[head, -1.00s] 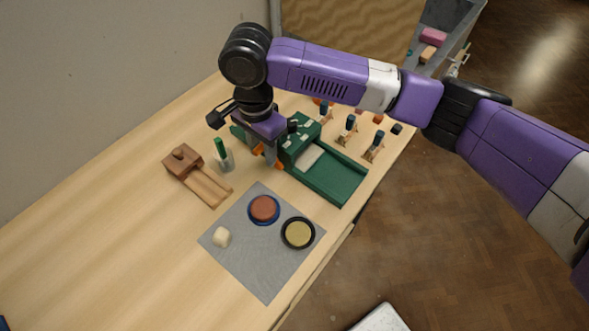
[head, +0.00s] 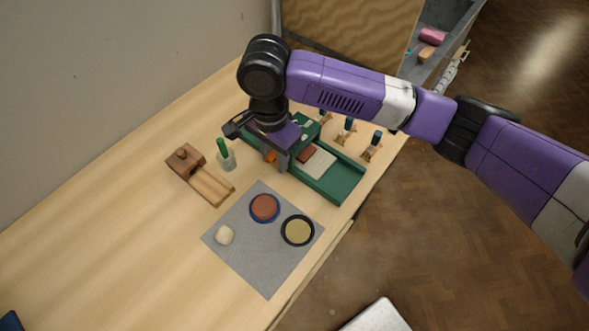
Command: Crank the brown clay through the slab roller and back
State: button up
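The green slab roller (head: 343,186) lies on the wooden table, its open bed reaching toward the lower right. A pale board (head: 320,163) lies on that bed, with a reddish-brown piece of clay (head: 306,154) on it, close to the roller housing. The far half of the roller is partly hidden behind my arm. My gripper (head: 277,160) points down at the roller's near side, by the housing. A small orange part shows at the fingers; I cannot tell whether it is a fingertip or the crank, nor whether the fingers are closed on anything.
A grey mat (head: 262,270) in front holds a blue-rimmed dish (head: 264,208), a black-rimmed dish (head: 298,231) and a cream lump (head: 224,235). A wooden block tool (head: 184,160) and a cup with a green handle (head: 226,158) stand left. Blue-topped stands (head: 372,147) line the back right.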

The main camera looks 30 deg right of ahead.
jog(key=shift+s+d, duration=0.1)
jog(key=shift+s, duration=0.45)
jog(key=shift+s+d+f, duration=0.2)
jog(key=shift+s+f, duration=0.05)
jog(key=shift+s, duration=0.3)
jog(key=shift+s+d+f, duration=0.2)
jog(key=shift+s+f, duration=0.05)
jog(key=shift+s, duration=0.3)
jog(key=shift+s+d+f, duration=0.3)
jog(key=shift+s+f, duration=0.55)
jog(key=shift+f, duration=0.05)
jog(key=shift+w+a+p, duration=0.15)
jog(key=shift+w+p, duration=0.2)
jog(key=shift+p, duration=0.05)
